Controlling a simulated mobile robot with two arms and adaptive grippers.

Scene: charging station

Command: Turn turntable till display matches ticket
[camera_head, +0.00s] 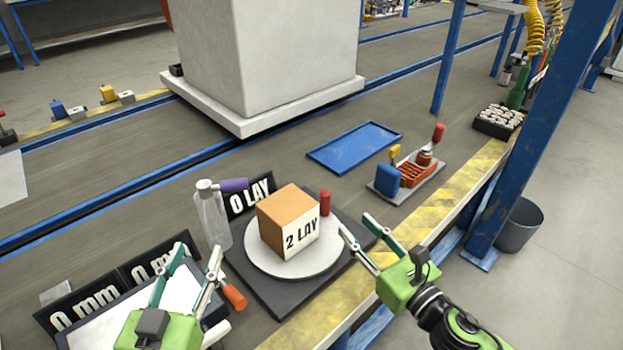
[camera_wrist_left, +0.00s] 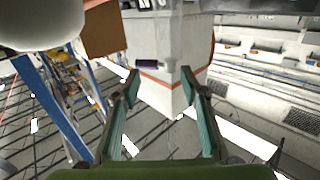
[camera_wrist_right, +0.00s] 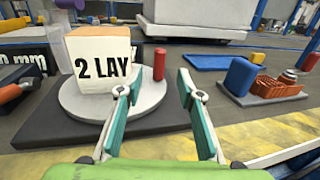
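The round grey turntable (camera_head: 290,262) sits on a dark square base. A box with an orange top and a white face reading "2 LAY" (camera_head: 303,236) stands on it. A red peg (camera_head: 325,203) stands upright at its rim, behind the box's right side. A black display (camera_head: 250,196) behind reads "0 LAY". My right gripper (camera_head: 361,239) is open and empty, just right of the turntable; the box (camera_wrist_right: 100,65) and peg (camera_wrist_right: 159,64) show ahead in the right wrist view. My left gripper (camera_head: 197,267) is open and empty at the front left. I cannot identify the ticket.
A clear bottle with a purple part (camera_head: 213,212) stands left of the turntable. Black signs reading "0 mm" (camera_head: 85,306) and an orange-handled tool (camera_head: 234,297) lie left. A blue tray (camera_head: 354,147) and a tool holder (camera_head: 410,176) are behind right. Bare bench lies between.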

